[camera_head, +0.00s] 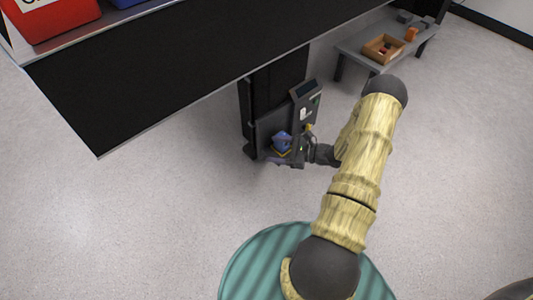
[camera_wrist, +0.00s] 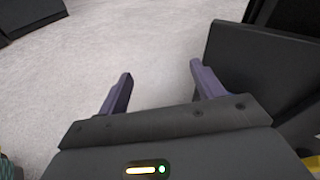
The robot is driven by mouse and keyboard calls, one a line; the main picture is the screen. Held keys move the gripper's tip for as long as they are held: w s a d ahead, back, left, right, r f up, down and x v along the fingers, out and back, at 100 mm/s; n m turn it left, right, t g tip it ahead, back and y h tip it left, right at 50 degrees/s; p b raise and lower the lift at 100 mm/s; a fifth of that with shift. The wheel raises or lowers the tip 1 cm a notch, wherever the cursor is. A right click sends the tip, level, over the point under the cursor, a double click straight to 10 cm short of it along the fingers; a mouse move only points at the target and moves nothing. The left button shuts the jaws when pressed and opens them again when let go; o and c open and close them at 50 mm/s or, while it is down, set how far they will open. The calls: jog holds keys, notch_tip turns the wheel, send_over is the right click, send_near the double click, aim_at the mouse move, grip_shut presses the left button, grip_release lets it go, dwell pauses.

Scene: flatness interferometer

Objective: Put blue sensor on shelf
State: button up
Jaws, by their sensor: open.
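Which surface is the shelf is unclear; a large dark unit (camera_head: 150,85) with a grey top edge stands at upper left.
A red bin (camera_head: 50,18) and a partly visible blue bin (camera_head: 125,2) stand on the dark unit. A grey table (camera_head: 352,47) at the back holds a wooden tray (camera_head: 368,50). A dark panel (camera_wrist: 262,65) is close right of my fingers. Floor is clear at left.

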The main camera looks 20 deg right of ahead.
jog(key=s+a+r+n+g+h, duration=0.4)
jog(key=s+a+r+n+g, duration=0.55)
jog(key=n, duration=0.25)
jog(key=s+a+r+n+t+h, duration=0.1)
jog(key=s+r+n+h, duration=0.2)
jog(key=r+n, duration=0.3)
jog(key=s+a+r+n+t+h, duration=0.1)
jog(key=s+r+n+h, duration=0.2)
jog(key=r+n+h, duration=0.2)
notch_tip(320, 180, up, 2)
jog(key=shift+s+r+n, duration=0.1)
jog(key=shift+s+n, duration=0.05)
jog(key=shift+n, duration=0.25)
jog(key=shift+r, duration=0.1)
jog(key=w+p+v, duration=0.3)
jog(key=p+v, duration=1.3)
jog(key=w+r+p+v, duration=0.1)
jog(key=w+p+v, duration=0.2)
jog(key=p+v, duration=1.3)
jog(key=w+r+p+v, duration=0.1)
jog(key=w+p+v, duration=0.2)
jog(key=p+v, duration=1.3)
jog(key=shift+w+a+r+p, duration=0.3)
jog(key=shift+a+r+p, duration=0.1)
jog(key=shift+p, duration=0.55)
jog(key=shift+f, duration=0.1)
